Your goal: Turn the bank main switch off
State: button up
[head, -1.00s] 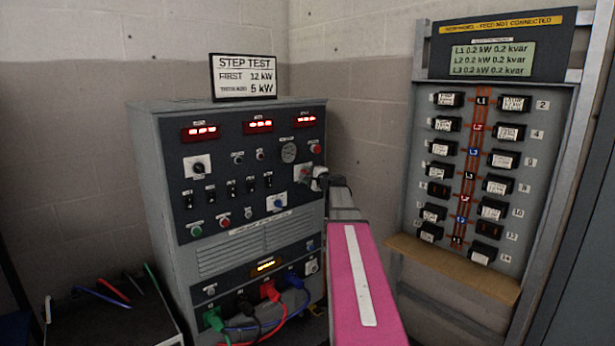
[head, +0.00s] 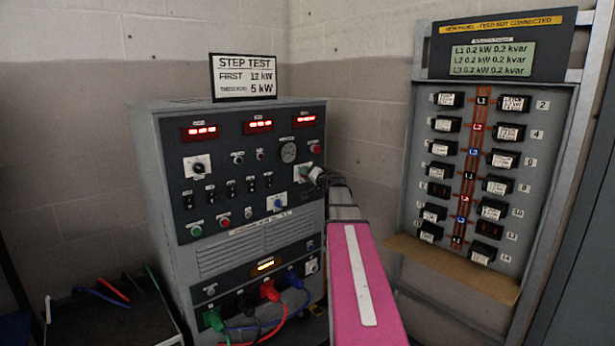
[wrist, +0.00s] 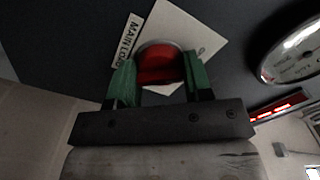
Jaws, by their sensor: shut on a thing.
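The bank main switch is a red round knob (wrist: 160,66) on a pale square plate (wrist: 176,38) with a label that seems to read MAIN LOAD. In the head view its plate (head: 297,174) sits at the right side of the grey cabinet's upper panel, mostly behind my gripper. My gripper (head: 308,174) reaches it from the right front. In the wrist view my gripper's green fingers (wrist: 158,80) stand on both sides of the red knob and are shut on it. The knob's pointer and exact setting are hidden.
A round gauge (head: 289,152) is up and left of the switch, and a red button (head: 316,148) is above it. A blue knob (head: 278,203) is below left. Cables (head: 270,310) plug in low down. A breaker panel (head: 480,160) stands right.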

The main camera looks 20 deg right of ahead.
jog(key=shift+n, duration=0.6)
jog(key=o, duration=0.9)
jog(key=shift+o, duration=0.2)
jog(key=v, duration=1)
jog(key=shift+s, duration=0.4)
jog(key=shift+d, duration=0.15)
